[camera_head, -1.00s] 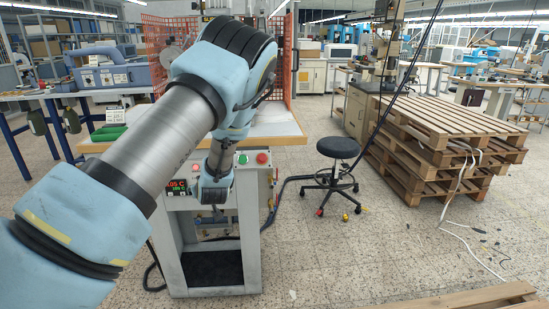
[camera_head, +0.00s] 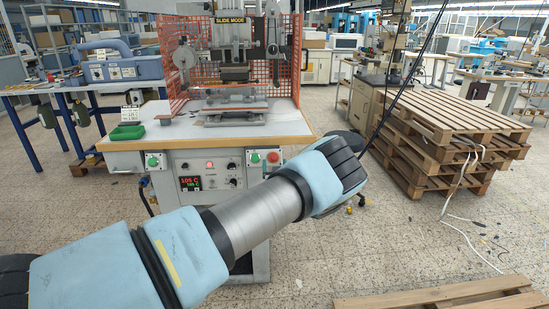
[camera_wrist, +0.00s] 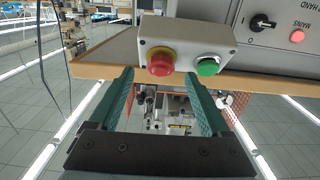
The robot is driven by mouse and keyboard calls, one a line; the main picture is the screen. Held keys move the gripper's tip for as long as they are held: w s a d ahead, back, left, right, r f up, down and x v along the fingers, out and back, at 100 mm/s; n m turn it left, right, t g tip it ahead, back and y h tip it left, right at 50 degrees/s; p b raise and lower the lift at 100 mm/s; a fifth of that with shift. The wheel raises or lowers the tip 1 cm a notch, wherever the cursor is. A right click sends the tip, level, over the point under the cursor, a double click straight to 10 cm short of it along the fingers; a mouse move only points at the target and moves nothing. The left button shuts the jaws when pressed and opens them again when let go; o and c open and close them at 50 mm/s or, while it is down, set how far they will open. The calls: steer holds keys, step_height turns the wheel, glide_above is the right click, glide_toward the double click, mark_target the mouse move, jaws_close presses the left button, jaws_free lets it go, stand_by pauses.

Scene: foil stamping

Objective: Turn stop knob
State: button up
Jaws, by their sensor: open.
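The red stop knob (camera_wrist: 160,62) sits on a small grey box (camera_wrist: 183,35) beside a green button (camera_wrist: 207,66) in the wrist view. In the head view the red stop knob (camera_head: 272,157) is at the right of the machine's front panel. My gripper (camera_wrist: 159,74) is open and empty, its green fingers pointing toward the box. The red knob appears between the two fingertips, with no visible contact; the green button lies just right of the right fingertip. My gripper is hidden behind my arm in the head view.
The stamping machine (camera_head: 232,70) stands on a white-topped table (camera_head: 285,122) with an orange mesh guard (camera_head: 290,60). A black selector (camera_wrist: 262,22) and pinkish button (camera_wrist: 297,36) are on the panel. Stacked pallets (camera_head: 430,150) and a partly hidden stool (camera_head: 350,140) stand right.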

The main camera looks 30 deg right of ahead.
mark_target(274, 159)
steer(key=shift+p+x, duration=0.3)
steer(key=shift+x, duration=1.25)
steer(key=shift+c, duration=0.3)
jaws_close()
